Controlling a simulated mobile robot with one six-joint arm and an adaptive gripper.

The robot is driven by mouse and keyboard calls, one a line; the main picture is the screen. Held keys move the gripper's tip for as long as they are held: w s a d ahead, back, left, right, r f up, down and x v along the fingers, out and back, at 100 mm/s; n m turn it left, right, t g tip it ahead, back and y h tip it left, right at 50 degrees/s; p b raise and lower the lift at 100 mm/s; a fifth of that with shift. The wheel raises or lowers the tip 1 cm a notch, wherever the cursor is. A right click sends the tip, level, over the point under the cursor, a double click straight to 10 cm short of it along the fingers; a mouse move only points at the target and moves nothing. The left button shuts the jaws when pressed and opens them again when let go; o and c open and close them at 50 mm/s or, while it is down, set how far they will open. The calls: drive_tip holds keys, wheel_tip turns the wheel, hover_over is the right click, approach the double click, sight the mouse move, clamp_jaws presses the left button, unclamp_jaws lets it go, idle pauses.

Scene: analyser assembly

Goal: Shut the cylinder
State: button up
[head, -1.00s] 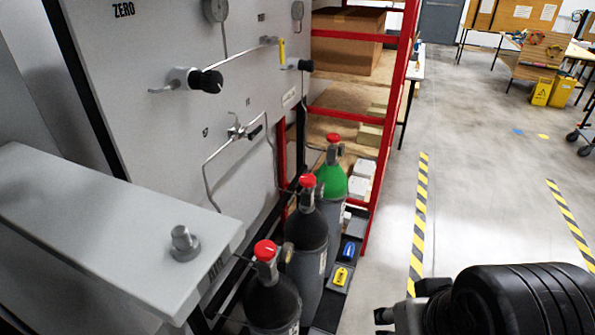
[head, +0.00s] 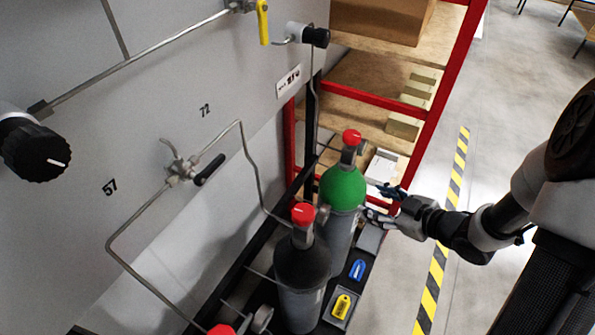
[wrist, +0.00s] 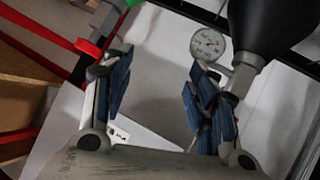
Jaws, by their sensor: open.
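A green-shouldered gas cylinder (head: 343,188) stands upright by the panel with a red valve knob (head: 352,137) on top. Nearer stands a black-shouldered cylinder (head: 302,270) with a red knob (head: 303,214). Another red knob (head: 221,330) shows at the bottom edge, its cylinder cut off. My gripper (head: 380,203) is open and empty, just right of the green cylinder's shoulder and below its knob; I cannot tell whether it touches. In the wrist view its blue-padded fingers (wrist: 157,84) are apart, with a round gauge (wrist: 207,43) and a black cylinder shoulder (wrist: 275,30) beyond.
The grey panel (head: 120,215) with pipes, a black-handled valve (head: 208,170) and a yellow lever (head: 263,20) fills the left. A red-framed shelf (head: 445,85) stands behind the cylinders. Blue (head: 357,269) and yellow (head: 342,306) items lie beside them.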

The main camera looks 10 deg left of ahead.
drive_tip(key=s+a+f+g+y, duration=0.1)
drive_tip(key=s+a+f+y, duration=0.1)
drive_tip(key=s+a+y, duration=0.3)
drive_tip(key=n+g+y, duration=0.1)
drive_tip(key=y, duration=0.3)
approach(293, 209)
drive_tip(key=shift+h, duration=0.3)
drive_tip(key=b+x, duration=0.1)
drive_tip(key=x, duration=0.3)
drive_tip(key=b+x, duration=0.1)
drive_tip(key=x, duration=0.2)
drive_tip(key=b+x, duration=0.2)
drive_tip(key=x, duration=0.2)
drive_tip(key=shift+w+a+f, duration=0.25)
drive_tip(key=shift+w+f, duration=0.1)
drive_tip(key=c, duration=0.9)
drive_tip(key=shift+f, duration=0.1)
